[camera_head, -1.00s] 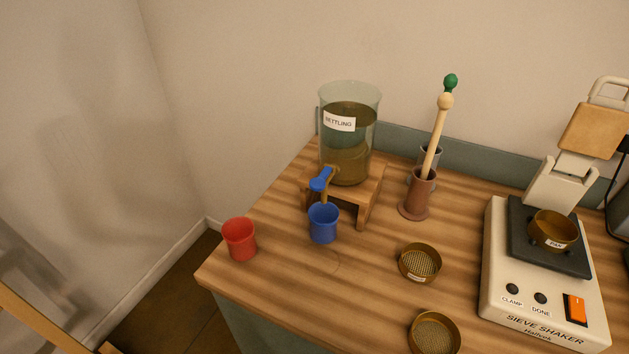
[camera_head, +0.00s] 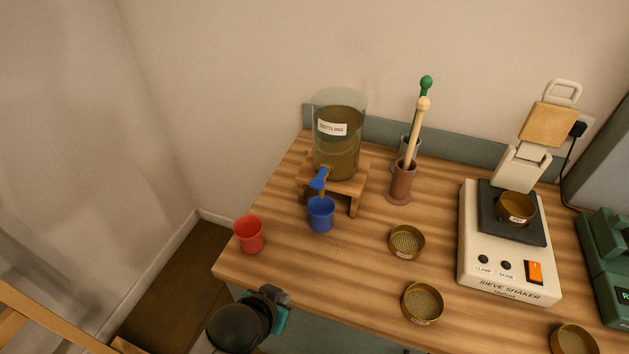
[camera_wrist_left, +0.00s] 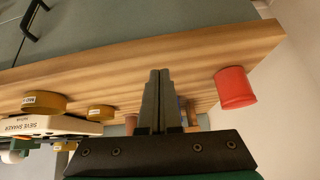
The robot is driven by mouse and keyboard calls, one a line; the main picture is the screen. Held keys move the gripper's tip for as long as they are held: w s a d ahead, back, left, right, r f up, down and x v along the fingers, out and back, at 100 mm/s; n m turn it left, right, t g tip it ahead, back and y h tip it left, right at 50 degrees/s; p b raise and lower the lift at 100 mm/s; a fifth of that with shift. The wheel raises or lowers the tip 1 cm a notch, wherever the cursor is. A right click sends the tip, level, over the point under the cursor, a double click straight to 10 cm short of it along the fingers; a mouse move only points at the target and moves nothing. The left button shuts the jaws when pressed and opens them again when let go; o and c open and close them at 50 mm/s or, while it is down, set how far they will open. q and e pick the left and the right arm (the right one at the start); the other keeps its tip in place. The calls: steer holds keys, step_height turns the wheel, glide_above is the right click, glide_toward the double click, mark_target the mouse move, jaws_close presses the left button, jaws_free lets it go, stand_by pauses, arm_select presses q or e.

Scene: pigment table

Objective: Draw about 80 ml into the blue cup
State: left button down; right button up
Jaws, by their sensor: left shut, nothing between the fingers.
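The blue cup (camera_head: 321,216) stands upright on the table under the tap of the glass jar labelled SETTLING (camera_head: 338,150). The jar holds murky brown liquid and sits on a small wooden stand (camera_head: 350,187). The tap has a blue lever (camera_head: 319,180). My left gripper (camera_head: 275,296) is at the table's front edge, below and in front of both cups. In the left wrist view its fingers (camera_wrist_left: 157,100) are shut and empty. My right gripper is out of view.
A red cup (camera_head: 248,234) stands left of the blue cup, near the table's left edge. The table between the red cup and the sieves is clear in front.

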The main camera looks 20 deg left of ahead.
arm_select(q)
steer(key=w+r+t+p, duration=0.1)
steer(key=w+r+t, duration=0.3)
steer(key=r, duration=0.6)
steer(key=w+r+t+p, duration=0.1)
steer(key=w+r+t, duration=0.3)
steer(key=r, duration=0.7)
steer(key=shift+w+d+r+n, duration=0.2)
steer(key=shift+w+d+n, duration=0.1)
steer(key=shift+w+n, duration=0.1)
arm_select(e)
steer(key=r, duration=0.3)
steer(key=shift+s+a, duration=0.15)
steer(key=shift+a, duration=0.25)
arm_select(q)
steer(key=shift+w, duration=0.1)
glide_above(321, 177)
steer(key=f+v, duration=0.1)
steer(key=v, duration=0.3)
step_height(321, 177, down, 3)
steer(key=shift+s+f, duration=0.15)
steer(key=shift+f, duration=0.75)
steer(key=shift+s+f, duration=0.1)
steer(key=shift+f, duration=0.8)
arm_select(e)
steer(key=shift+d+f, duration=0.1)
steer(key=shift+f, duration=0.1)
